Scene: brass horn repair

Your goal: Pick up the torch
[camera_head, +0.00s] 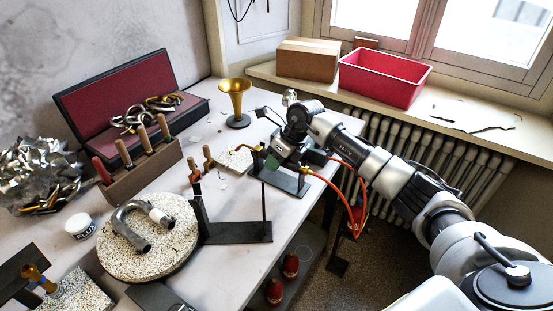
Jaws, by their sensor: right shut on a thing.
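My right gripper (272,160) reaches in from the right over the bench's right edge. It is shut on the torch (257,149), whose brass tip points left. The gripper hides most of the torch's body. An orange hose (343,190) loops from beside the gripper down past the bench edge. A dark metal stand (285,179) is just below the gripper. I cannot tell whether the torch still touches it. My left gripper is not in view.
A brass funnel-shaped bell (237,98) stands behind the gripper. Left of it are a dark upright bracket (236,232), a wooden tool rack (140,175) and a round speckled board (175,250) bearing a bent tube. A red bin (385,80) and cardboard box (307,62) sit on the sill.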

